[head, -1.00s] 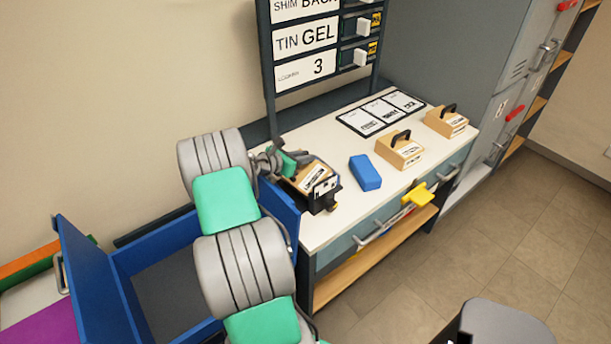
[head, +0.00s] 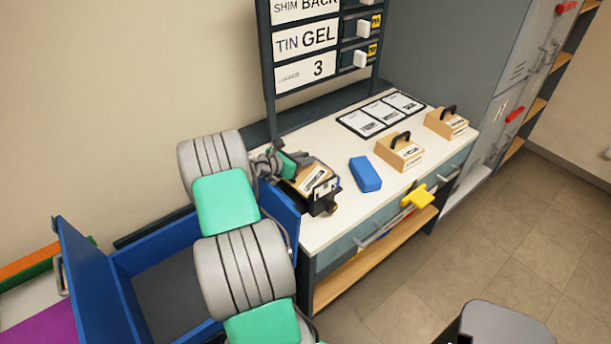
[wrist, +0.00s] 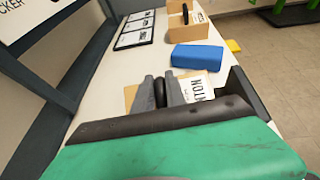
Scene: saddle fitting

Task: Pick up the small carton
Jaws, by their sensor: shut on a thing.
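A tan carton (head: 313,180) with a white label sits at the near left end of the bench, in or against a black holder (head: 322,203). In the wrist view the carton (wrist: 205,86) lies beneath my fingers, its printing upside down. My gripper (wrist: 161,92) is shut on the carton's dark upright handle, one grey finger on each side. In the head view my gripper (head: 298,160) is at the carton's top, partly hidden by my arm. I cannot tell whether the carton is clear of the holder.
A blue block (head: 365,174) and two more handled cartons, one in the middle (head: 400,153) and one farther back (head: 446,123), stand on the bench. A framed card panel (head: 381,115) lies behind them. An open blue bin (head: 160,257) is at the left. A yellow piece (head: 417,196) juts out at the drawer front.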

